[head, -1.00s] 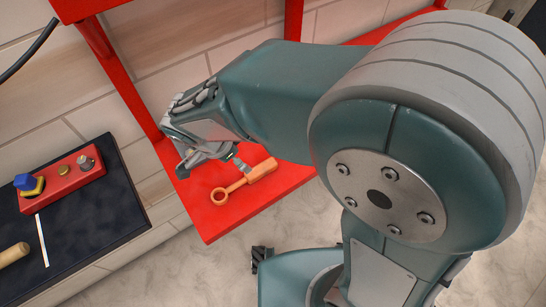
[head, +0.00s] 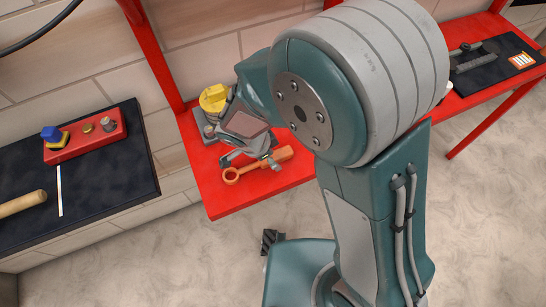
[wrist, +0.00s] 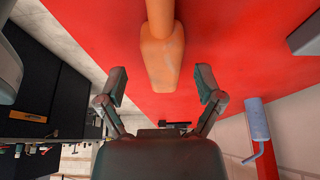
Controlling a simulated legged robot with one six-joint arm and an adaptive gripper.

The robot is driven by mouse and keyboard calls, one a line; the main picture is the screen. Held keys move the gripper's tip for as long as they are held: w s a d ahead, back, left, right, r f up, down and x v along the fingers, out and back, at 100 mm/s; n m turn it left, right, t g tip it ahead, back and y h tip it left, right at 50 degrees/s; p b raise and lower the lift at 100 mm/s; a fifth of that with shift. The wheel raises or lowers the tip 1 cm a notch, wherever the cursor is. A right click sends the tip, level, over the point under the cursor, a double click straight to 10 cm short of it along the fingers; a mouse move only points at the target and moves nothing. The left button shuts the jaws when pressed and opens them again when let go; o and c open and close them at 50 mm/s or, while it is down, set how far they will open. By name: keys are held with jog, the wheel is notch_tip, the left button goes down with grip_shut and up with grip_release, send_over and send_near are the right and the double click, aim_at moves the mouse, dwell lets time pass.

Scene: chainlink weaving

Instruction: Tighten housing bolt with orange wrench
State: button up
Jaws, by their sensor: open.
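The orange wrench (head: 232,175) lies flat on the red shelf (head: 222,205), its ring end to the left. In the wrist view the wrench handle (wrist: 162,60) reaches down towards the space between my open fingers (wrist: 161,84), with a gap on both sides. The fingers do not grip it. A red block (head: 85,143) on the dark bench at left carries a blue hex piece (head: 51,134) on a yellow base and two metal studs. I cannot tell which is the housing bolt.
A yellow-topped grey device (head: 214,97) stands on the shelf behind my gripper. A wooden handle (head: 22,203) and a white strip (head: 60,190) lie on the dark bench (head: 105,200). A red post rises behind the shelf. A blue cylinder (wrist: 257,120) shows in the wrist view.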

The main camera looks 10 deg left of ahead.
jog(key=shift+w+f, duration=0.1)
jog(key=shift+f, duration=0.4)
jog(key=shift+a+f, duration=0.2)
jog(key=shift+a, duration=0.3)
jog(key=shift+d, duration=0.25)
jog(key=c, duration=0.9)
jog(key=shift+d, duration=0.25)
grip_shut()
jog(key=shift+a, duration=0.2)
